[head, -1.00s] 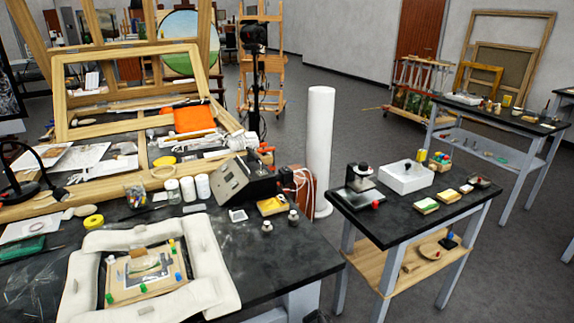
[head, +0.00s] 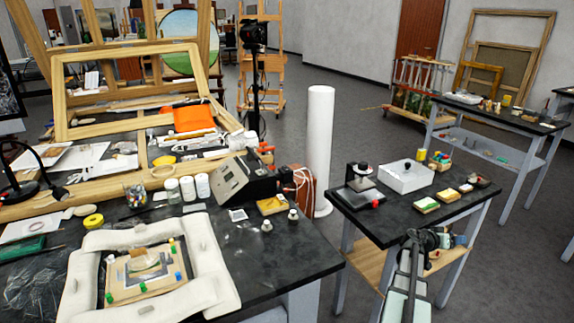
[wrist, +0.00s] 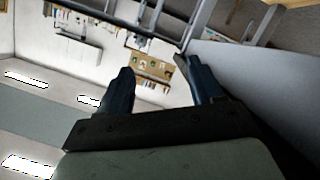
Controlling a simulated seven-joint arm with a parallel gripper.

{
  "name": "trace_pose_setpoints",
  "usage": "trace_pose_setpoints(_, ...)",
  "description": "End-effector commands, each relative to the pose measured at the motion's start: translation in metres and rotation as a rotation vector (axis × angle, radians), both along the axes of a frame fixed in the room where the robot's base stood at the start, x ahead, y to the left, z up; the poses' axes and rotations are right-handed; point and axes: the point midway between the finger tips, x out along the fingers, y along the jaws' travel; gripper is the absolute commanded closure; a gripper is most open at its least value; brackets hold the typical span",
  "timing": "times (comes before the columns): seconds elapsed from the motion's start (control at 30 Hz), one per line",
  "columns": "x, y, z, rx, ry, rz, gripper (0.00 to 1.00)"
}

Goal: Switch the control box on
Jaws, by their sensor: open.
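The control box (head: 232,181), a grey box with a sloped front panel, stands on the dark worktop at the left. Small dark details show on its panel, but its switch is too small to make out. Cables and red parts show at its right side. My gripper (head: 432,240) is at the lower right in the head view, in front of the small side table and well to the right of the control box. In the wrist view my gripper's two dark fingers (wrist: 155,70) are apart with nothing between them. The control box is not recognisable there.
The worktop (head: 290,255) also holds a padded frame (head: 205,275), white jars (head: 187,187) and a yellow sponge tray (head: 271,205). A white column (head: 319,140) stands behind.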

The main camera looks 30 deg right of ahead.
Motion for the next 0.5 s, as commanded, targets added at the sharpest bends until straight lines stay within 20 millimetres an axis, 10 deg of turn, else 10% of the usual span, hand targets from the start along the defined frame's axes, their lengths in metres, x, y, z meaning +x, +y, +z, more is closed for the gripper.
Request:
trace_pose_setpoints(0.2, 0.031, -0.065, 0.099, -0.194, 0.007, 0.078, 0.34)
trace_pose_setpoints(0.5, 0.067, -0.102, 0.190, -0.336, 0.006, 0.141, 0.34)
